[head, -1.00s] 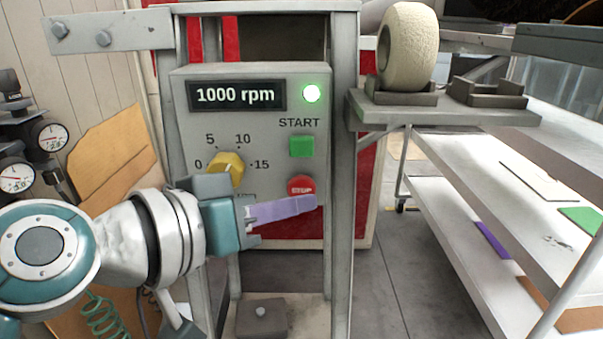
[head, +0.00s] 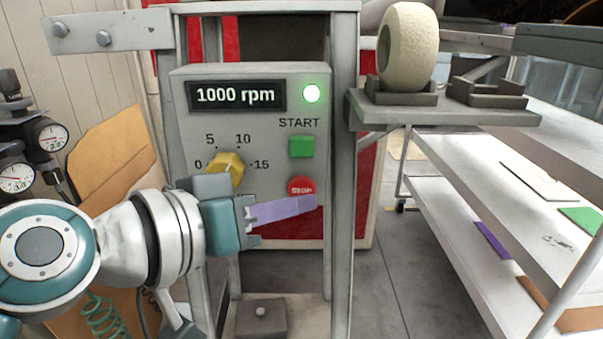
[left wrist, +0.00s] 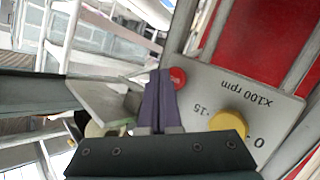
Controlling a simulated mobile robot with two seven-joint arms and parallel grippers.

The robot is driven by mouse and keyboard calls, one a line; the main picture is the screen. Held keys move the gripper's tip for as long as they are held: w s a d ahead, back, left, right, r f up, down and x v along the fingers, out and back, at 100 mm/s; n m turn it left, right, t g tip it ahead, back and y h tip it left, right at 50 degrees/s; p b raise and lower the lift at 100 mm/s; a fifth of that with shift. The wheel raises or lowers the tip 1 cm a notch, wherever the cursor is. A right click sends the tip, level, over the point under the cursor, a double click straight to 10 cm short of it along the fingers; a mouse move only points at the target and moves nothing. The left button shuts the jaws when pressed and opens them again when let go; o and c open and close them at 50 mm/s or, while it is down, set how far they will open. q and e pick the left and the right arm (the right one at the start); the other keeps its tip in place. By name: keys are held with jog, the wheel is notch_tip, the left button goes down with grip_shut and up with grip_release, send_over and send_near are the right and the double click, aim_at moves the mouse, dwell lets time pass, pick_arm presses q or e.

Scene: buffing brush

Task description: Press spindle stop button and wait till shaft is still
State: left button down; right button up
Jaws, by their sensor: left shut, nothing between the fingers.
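The red STOP button (head: 301,186) sits low on the right of the grey control box (head: 240,120). The display (head: 236,95) reads 1000 rpm and the round lamp (head: 312,93) glows green. My left gripper (head: 314,202) is shut and empty, its purple fingers just below and in front of the button in the head view. In the left wrist view the fingertips (left wrist: 160,74) are beside the red button (left wrist: 177,78); I cannot tell whether they touch it. The spindle shaft is not clearly visible. My right gripper is not in view.
A green START button (head: 302,146) and a yellow dial (head: 226,168) are on the same panel. A cream buffing wheel (head: 409,46) stands in a cradle on the shelf (head: 445,112) at right. A white rack (head: 470,230) stands farther right.

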pick_arm(q)
jog(key=shift+w, duration=0.1)
dwell(0.3)
jog(key=shift+w, duration=0.35)
jog(key=shift+w+b, duration=0.4)
jog(key=shift+b, duration=0.05)
dwell(0.6)
jog(key=shift+s, duration=0.15)
jog(key=shift+s+p, duration=0.5)
jog(key=shift+s, duration=0.2)
jog(key=shift+s+p, duration=1.2)
jog(key=shift+s, duration=1.3)
